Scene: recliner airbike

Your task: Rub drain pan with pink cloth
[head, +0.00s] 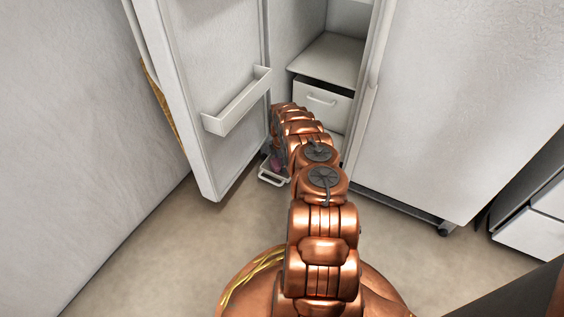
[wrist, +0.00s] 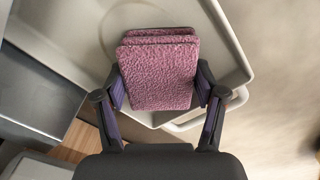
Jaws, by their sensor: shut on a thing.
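The pink cloth (wrist: 160,72) is a fuzzy, folded pad held between the two fingers of my gripper (wrist: 160,84) in the wrist view. The drain pan (wrist: 225,62) is a pale, shallow tray with a raised rim and a loop handle, beneath the cloth. The cloth overlaps the pan's floor in the picture; I cannot tell whether it touches. In the head view the pan's handle (head: 273,180) sticks out at the foot of the open fridge, with a bit of pink cloth (head: 277,163) above it. My arm hides the rest of the pan there.
The open fridge door (head: 215,75) with its shelf bin (head: 237,100) stands left of my arm. A closed fridge panel (head: 460,110) is on the right. A white drawer (head: 322,103) sits inside, above the pan. The floor (head: 160,235) in front is clear.

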